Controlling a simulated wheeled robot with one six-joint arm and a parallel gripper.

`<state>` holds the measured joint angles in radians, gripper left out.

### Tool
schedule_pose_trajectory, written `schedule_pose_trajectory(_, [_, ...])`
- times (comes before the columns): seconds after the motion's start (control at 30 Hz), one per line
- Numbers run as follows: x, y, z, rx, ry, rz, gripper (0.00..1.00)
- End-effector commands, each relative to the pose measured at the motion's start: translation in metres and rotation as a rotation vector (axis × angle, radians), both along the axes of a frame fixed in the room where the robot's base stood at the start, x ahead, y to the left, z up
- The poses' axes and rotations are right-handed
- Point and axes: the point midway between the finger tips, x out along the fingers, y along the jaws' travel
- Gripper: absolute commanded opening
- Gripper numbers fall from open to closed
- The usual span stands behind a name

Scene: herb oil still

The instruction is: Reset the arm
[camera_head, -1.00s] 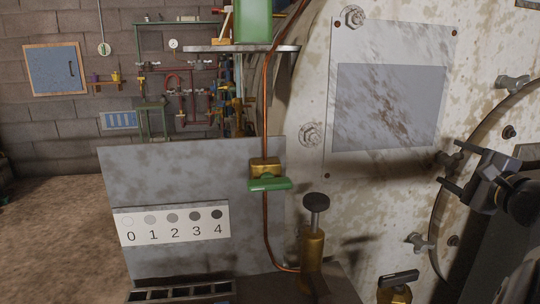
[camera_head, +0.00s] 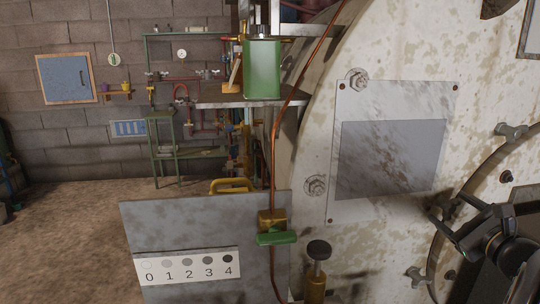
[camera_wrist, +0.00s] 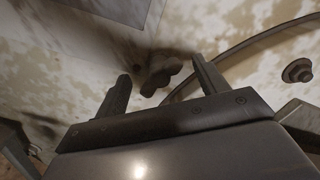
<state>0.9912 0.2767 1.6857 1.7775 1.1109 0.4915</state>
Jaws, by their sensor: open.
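My gripper (camera_head: 444,222) is at the right of the head view, in front of the stained, pale metal face of the still (camera_head: 390,250). Its two fingers are apart with nothing between them. In the wrist view my gripper (camera_wrist: 160,85) also shows two separate fingers. A dark wing-shaped clamp knob (camera_wrist: 162,72) appears beyond the gap between them; whether the fingers touch it cannot be told. The fingers stand close to the curved rim of a round hatch, which shows at the right in the head view.
A green-handled valve (camera_head: 277,238) sits on a copper pipe (camera_head: 274,160) beside a grey panel with a 0-to-4 shade scale (camera_head: 190,268). A brass plunger with a dark knob (camera_head: 318,250) stands nearby. A green can (camera_head: 262,70) rests on a shelf. Brown floor is open at left.

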Motion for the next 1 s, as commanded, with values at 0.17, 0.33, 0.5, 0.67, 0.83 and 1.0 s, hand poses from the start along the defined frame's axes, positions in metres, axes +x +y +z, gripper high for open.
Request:
schedule_pose_trajectory(0.17, [0.0001,0.0,0.0046,0.113,0.011,0.0,0.69])
schedule_pose_trajectory(0.33, [0.0001,0.0003,0.0045,0.218,0.019,0.0,0.69])
schedule_pose_trajectory(0.5, [0.0002,0.0004,0.0045,0.326,0.028,0.0,0.69])
schedule_pose_trajectory(0.67, [0.0001,0.0005,0.0044,0.427,0.035,-0.001,0.69])
schedule_pose_trajectory(0.83, [0.0,0.0009,0.0043,0.535,0.044,0.0,0.69])
schedule_pose_trajectory(1.0, [0.0,0.0011,0.0044,0.644,0.053,0.0,0.69])
